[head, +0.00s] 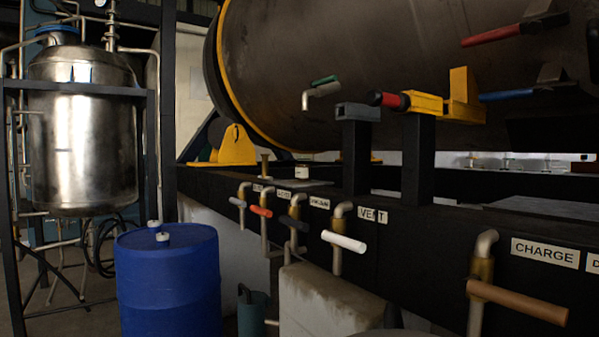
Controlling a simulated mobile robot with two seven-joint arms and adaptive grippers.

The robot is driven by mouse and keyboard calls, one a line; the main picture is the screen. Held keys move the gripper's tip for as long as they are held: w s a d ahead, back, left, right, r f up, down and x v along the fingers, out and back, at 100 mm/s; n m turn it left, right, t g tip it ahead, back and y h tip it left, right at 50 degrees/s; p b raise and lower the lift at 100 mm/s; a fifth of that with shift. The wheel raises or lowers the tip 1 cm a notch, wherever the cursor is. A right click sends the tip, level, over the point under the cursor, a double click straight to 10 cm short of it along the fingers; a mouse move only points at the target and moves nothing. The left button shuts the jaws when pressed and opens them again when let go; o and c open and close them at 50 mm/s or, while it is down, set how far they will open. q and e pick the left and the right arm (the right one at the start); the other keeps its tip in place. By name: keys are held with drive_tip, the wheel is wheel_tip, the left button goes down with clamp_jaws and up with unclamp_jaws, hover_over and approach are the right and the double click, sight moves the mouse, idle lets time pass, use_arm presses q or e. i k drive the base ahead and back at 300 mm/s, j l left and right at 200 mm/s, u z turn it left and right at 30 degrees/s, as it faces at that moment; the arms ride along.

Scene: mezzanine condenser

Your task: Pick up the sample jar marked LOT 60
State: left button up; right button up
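A small pale jar (302,172) with what looks like a label band stands upright on a flat grey plate (318,183), on top of the long black beam (225,180). It is far off and too small for any lot marking to be read, so I cannot tell whether it is LOT 60. A small brass-coloured fitting (265,166) stands to its left. Neither of my grippers shows in the head view.
Valves with grey, orange, white (343,241) and brown (518,301) handles stick out from the beam's front, by labels including VENT (373,215) and CHARGE (545,252). A blue drum (168,280) stands front left. Black posts (418,160) and a large dark vessel (400,50) rise above the beam.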

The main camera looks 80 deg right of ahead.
sight(303, 163)
drive_tip(key=z, duration=2.5)
